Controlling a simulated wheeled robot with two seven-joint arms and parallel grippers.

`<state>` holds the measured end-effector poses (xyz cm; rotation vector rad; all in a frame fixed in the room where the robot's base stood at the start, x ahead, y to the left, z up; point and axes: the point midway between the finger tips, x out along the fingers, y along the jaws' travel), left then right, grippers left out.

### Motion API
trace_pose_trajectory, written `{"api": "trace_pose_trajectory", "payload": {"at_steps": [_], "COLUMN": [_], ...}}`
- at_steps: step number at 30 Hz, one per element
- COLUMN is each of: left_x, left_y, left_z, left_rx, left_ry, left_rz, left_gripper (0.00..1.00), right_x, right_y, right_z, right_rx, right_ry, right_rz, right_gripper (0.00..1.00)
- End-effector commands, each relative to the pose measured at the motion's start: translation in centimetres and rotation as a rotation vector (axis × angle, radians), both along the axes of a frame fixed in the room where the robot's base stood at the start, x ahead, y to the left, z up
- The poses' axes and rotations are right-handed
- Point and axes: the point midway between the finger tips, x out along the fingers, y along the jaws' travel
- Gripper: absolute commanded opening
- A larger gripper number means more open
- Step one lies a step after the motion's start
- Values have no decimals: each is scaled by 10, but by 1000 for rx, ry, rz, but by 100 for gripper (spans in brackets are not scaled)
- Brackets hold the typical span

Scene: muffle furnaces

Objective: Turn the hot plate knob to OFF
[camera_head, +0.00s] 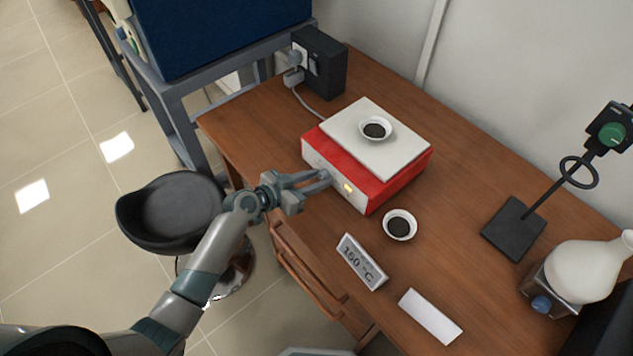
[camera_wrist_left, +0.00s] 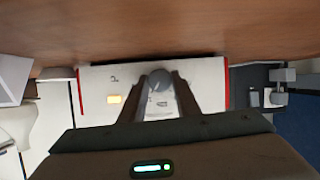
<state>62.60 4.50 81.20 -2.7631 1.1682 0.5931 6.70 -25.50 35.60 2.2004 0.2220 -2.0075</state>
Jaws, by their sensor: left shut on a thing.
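The red hot plate (camera_head: 378,192) with a white top stands on the wooden table in the head view. Its white front panel shows in the left wrist view (camera_wrist_left: 208,92), with a lit yellow indicator (camera_wrist_left: 114,99) on it. The grey knob (camera_wrist_left: 158,80) is on that panel, between the fingers of my left gripper (camera_head: 327,180). My left gripper is shut on the knob; it also shows in the wrist view (camera_wrist_left: 158,88). The fingers partly hide the knob, and its setting is not readable. My right gripper is not in view.
A white dish (camera_head: 376,128) with dark powder stands on the plate; a similar dish (camera_head: 400,225) stands beside it. A 150 °C sign (camera_head: 361,263), a white card (camera_head: 430,317), a black stand (camera_head: 515,228) and a white flask (camera_head: 585,268) are on the table. A stool (camera_head: 172,205) stands at left.

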Motion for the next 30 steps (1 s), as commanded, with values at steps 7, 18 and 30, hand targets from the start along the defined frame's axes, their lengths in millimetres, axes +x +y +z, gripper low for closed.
{"api": "trace_pose_trajectory", "payload": {"at_steps": [7, 18, 30], "left_x": [2, 3, 2], "left_y": [2, 3, 3], "left_z": [-6, -4, -2], "left_rx": [-129, -279, -309], "left_ry": [130, 279, 312], "left_rz": [-2, 0, 0], "left_gripper": [7, 7, 7], "right_x": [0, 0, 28], "right_y": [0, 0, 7], "right_z": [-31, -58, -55], "right_rx": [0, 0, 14], "right_ry": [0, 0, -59], "right_rz": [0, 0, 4], "right_gripper": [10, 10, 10]}}
